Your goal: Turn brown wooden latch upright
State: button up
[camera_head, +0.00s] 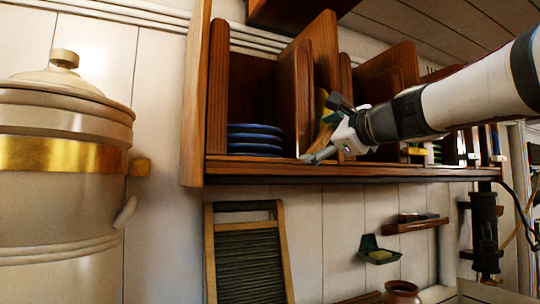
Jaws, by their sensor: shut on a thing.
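My gripper (322,153) reaches in from the right to the front edge of the brown wooden shelf unit (260,169). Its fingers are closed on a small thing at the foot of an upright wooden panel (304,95). The brown wooden latch cannot be made out clearly. The fingers hide most of what they hold at that spot, so its tilt cannot be told.
Stacked blue plates (255,139) stand in the compartment left of my gripper. A large cream canister (62,170) fills the left. Below the shelf are a washboard (248,255), a green soap dish (378,250) and a brown pot (401,292).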

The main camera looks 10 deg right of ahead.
jog(key=n+b, duration=0.4)
jog(key=shift+a+f+n, duration=0.15)
jog(key=shift+f+n, duration=0.15)
jog(key=shift+f, duration=0.05)
jog(key=shift+f+n+b, duration=0.1)
jog(key=shift+n+b, duration=1.3)
jog(key=shift+n, duration=0.2)
jog(key=o, duration=1.1)
jog(key=shift+s, duration=0.1)
jog(key=v, duration=1.2)
